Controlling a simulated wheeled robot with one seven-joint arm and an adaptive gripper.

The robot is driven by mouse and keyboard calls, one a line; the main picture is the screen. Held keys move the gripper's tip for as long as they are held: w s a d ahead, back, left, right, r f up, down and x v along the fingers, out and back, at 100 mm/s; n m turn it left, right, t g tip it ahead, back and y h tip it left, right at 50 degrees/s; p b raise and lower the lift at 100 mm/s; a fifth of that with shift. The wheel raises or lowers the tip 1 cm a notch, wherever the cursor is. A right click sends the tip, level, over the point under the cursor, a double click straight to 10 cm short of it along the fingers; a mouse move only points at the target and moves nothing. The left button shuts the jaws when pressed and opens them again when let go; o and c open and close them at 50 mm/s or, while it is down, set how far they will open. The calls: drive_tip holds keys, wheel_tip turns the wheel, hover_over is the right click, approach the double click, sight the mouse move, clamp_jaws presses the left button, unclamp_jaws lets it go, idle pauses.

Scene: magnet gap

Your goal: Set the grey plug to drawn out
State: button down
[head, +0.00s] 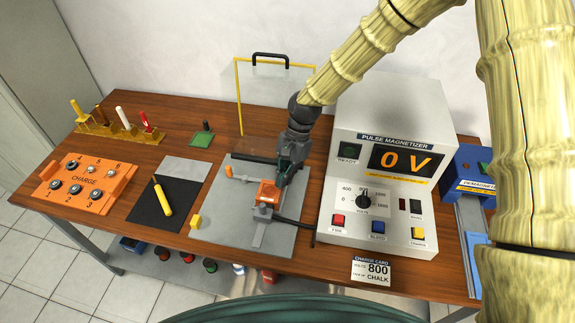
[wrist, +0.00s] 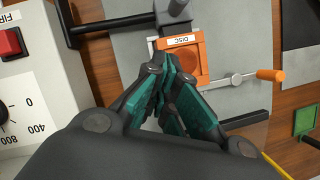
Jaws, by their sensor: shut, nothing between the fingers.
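The orange fixture (head: 268,193) stands on the grey plate (head: 220,225); its DISC label and round recess show in the wrist view (wrist: 184,62). A grey piece with a dark end (wrist: 173,14) sits at the fixture's front side, also in the head view (head: 261,213). It looks like the grey plug, but I cannot tell for sure or how far in it sits. My gripper (head: 281,182) is shut and empty, low over the fixture's back side. Its fingertips (wrist: 163,66) are beside the orange block; contact is unclear.
The pulse magnetizer (head: 385,165), reading 0 V, stands close on the right. A dark bar (wrist: 110,25) runs from the fixture towards it. An orange-handled rod (wrist: 270,75) is on the fixture's other side. A clear yellow-edged guard (head: 238,95) stands behind. A yellow stick (head: 163,197) lies left.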

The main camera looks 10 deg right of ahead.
sight(268, 216)
drive_tip(key=p+x, duration=0.1)
drive_tip(key=x, duration=0.2)
drive_tip(key=shift+s+a+r, duration=0.1)
drive_tip(key=shift+s, duration=0.05)
drive_tip(key=shift+s+a+p, duration=0.8)
drive_tip(key=shift+s+a, duration=0.45)
drive_tip(key=shift+a, duration=0.05)
drive_tip(key=shift+s, duration=0.1)
drive_tip(key=shift+s+a, duration=0.3)
drive_tip(key=shift+s, duration=0.5)
drive_tip(key=shift+s+a, duration=0.3)
drive_tip(key=shift+s, duration=0.55)
drive_tip(key=shift+w+d, duration=0.1)
